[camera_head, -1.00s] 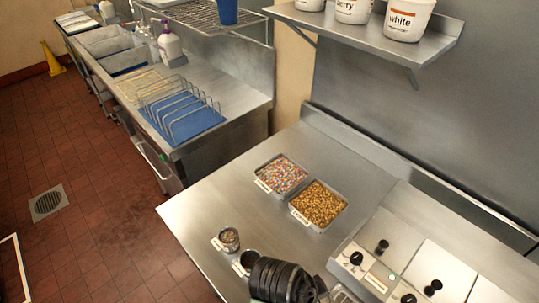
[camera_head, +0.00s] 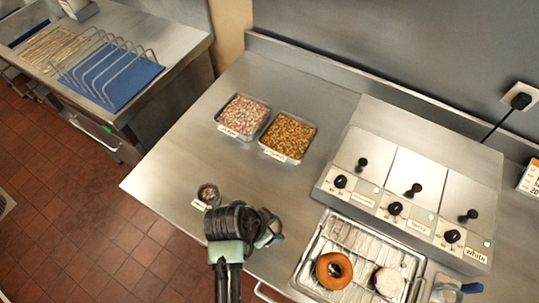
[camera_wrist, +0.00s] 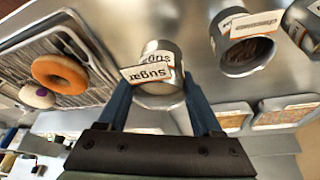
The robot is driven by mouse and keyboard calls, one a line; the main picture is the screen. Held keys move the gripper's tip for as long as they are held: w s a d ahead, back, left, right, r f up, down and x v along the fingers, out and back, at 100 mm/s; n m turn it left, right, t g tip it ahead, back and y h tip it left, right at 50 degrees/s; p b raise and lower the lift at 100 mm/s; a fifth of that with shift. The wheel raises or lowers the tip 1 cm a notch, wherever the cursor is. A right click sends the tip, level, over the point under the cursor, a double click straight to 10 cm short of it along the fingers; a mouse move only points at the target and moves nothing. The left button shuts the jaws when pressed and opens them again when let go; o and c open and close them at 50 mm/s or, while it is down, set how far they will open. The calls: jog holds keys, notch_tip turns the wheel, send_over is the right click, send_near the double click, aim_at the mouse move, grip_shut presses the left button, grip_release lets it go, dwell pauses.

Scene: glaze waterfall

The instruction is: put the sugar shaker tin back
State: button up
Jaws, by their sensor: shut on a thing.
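The sugar shaker tin (camera_wrist: 158,90) is a small grey metal tin with a white "sugar" label (camera_wrist: 147,72). In the wrist view it sits between the two blue fingers of my gripper (camera_wrist: 160,98), which is shut on it. In the head view my dark arm and wrist hide the tin and the fingertips. A second tin (camera_wrist: 243,58), open and dark inside with its own label, lies to the right of the sugar tin in the wrist view, apart from it.
Trays of pink sprinkles (camera_head: 243,114) and chopped nuts (camera_head: 287,135) lie behind on the steel counter (camera_head: 180,158). A wire rack tray (camera_head: 312,268) with a brown doughnut (camera_head: 334,270) and a pale one (camera_head: 388,281) is to the right, before the glaze unit (camera_head: 410,190). Bare counter lies left of the trays.

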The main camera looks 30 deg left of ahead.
jog(key=shift+f, duration=1.65)
jog(key=shift+f, duration=0.1)
jog(key=o, duration=1.5)
